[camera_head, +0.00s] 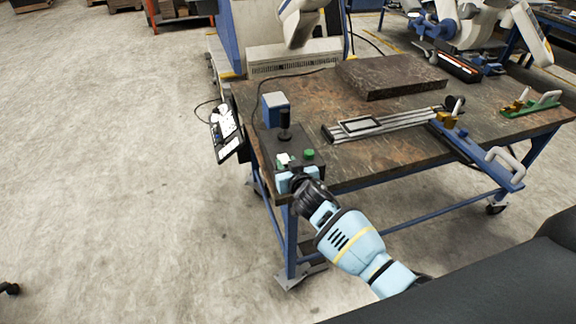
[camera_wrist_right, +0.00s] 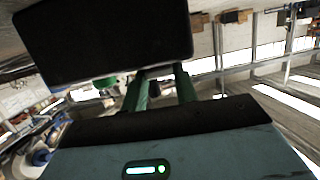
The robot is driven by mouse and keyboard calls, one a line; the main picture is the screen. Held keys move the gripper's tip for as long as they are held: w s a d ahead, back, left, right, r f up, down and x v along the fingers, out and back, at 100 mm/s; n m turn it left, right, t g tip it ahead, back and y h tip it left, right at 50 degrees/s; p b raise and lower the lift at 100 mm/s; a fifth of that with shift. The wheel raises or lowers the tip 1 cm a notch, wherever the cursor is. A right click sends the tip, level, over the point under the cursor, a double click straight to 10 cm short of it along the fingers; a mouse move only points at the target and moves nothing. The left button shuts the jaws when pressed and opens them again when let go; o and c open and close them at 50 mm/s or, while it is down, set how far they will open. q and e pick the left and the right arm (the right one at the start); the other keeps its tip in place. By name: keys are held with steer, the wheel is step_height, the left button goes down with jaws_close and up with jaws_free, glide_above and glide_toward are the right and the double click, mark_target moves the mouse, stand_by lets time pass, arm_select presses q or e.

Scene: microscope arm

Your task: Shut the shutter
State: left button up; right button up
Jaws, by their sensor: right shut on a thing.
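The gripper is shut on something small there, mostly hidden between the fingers. I cannot make out the shutter for certain. My left gripper is out of view.
The workbench (camera_head: 385,155) carries a dark stone slab (camera_head: 390,76), a metal rail fixture (camera_head: 385,125) and a green clamp fixture (camera_head: 530,104). A small panel (camera_head: 227,132) hangs at the bench's left side.

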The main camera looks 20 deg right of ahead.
steer(key=shift+w+d+r+g, duration=0.1)
steer(key=shift+w+r+g, duration=0.1)
steer(key=shift+r+g, duration=0.4)
steer(key=shift+f, duration=0.1)
steer(key=o, duration=0.9)
steer(key=shift+f, duration=0.1)
steer(key=shift+c, duration=0.2)
steer(key=shift+o, duration=0.6)
steer(key=shift+f, duration=0.15)
steer(key=shift+s, duration=0.2)
steer(key=shift+s, duration=0.5)
steer(key=v, duration=0.6)
steer(key=shift+s+r, duration=0.2)
steer(key=shift+r, duration=0.3)
